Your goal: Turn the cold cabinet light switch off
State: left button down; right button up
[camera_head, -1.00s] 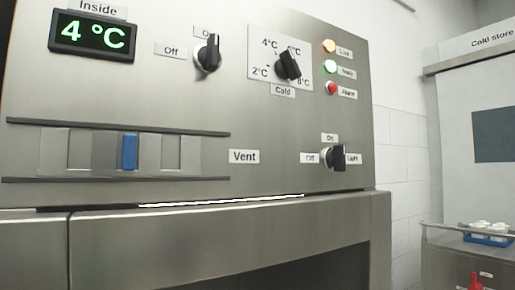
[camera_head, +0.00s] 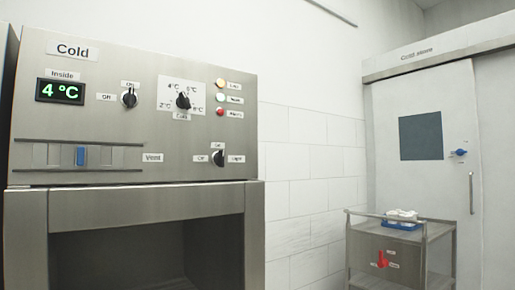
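The cold cabinet's light switch (camera_head: 219,158) is a black rotary knob at the lower right of the steel control panel (camera_head: 120,115). Its labels read Off on its left, On above it and Light on its right. The knob looks roughly upright, towards On, but it is too small to be sure. A bright strip showed under the panel earlier; I cannot make it out clearly now. Neither of my grippers is in view.
The panel also holds a display (camera_head: 60,91) reading 4 °C, an On/Off knob (camera_head: 129,98), a temperature knob (camera_head: 183,100), a vent slider (camera_head: 81,156) and lamps. A cart (camera_head: 385,248) with a blue tray stands right, before the Cold store door (camera_head: 420,180).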

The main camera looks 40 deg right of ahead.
aim_at(218, 159)
jog(key=z, duration=2.25)
jog(key=i, duration=0.05)
jog(key=u, duration=0.8)
